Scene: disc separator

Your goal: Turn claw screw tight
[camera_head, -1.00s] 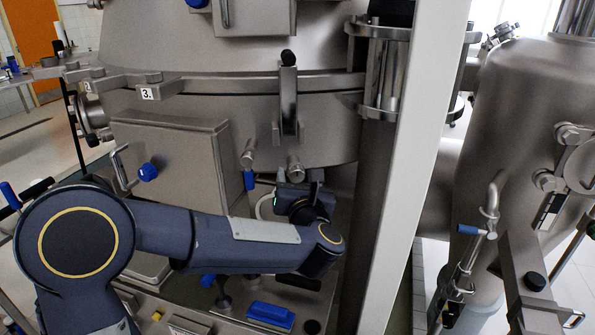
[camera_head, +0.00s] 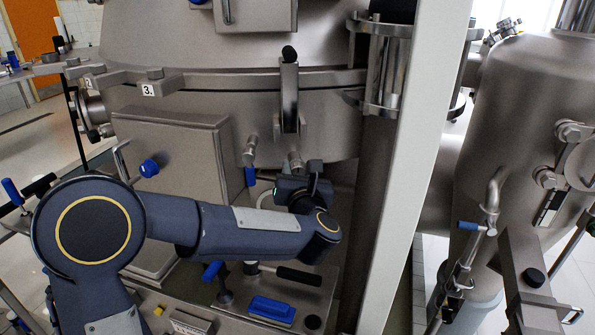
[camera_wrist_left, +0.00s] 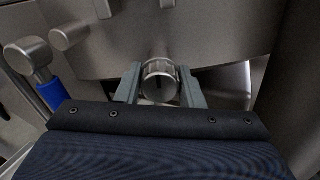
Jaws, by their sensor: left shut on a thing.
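The claw screw is a round steel knob (camera_wrist_left: 160,82) below the rim of the big steel vessel. In the left wrist view my left gripper (camera_wrist_left: 160,90) has one finger on each side of the knob and is shut on it. In the head view the left gripper (camera_head: 298,180) is mostly hidden behind its own wrist, and the screw (camera_head: 295,160) shows just above it. A clamp claw with an upright lever (camera_head: 289,95) sits on the vessel flange above. My right gripper is not in view.
A blue-handled valve (camera_head: 250,175) hangs just left of the screw; its blue handle also shows in the wrist view (camera_wrist_left: 53,94). A steel box (camera_head: 175,160) with a blue knob is further left. A pale post (camera_head: 410,160) stands close on the right.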

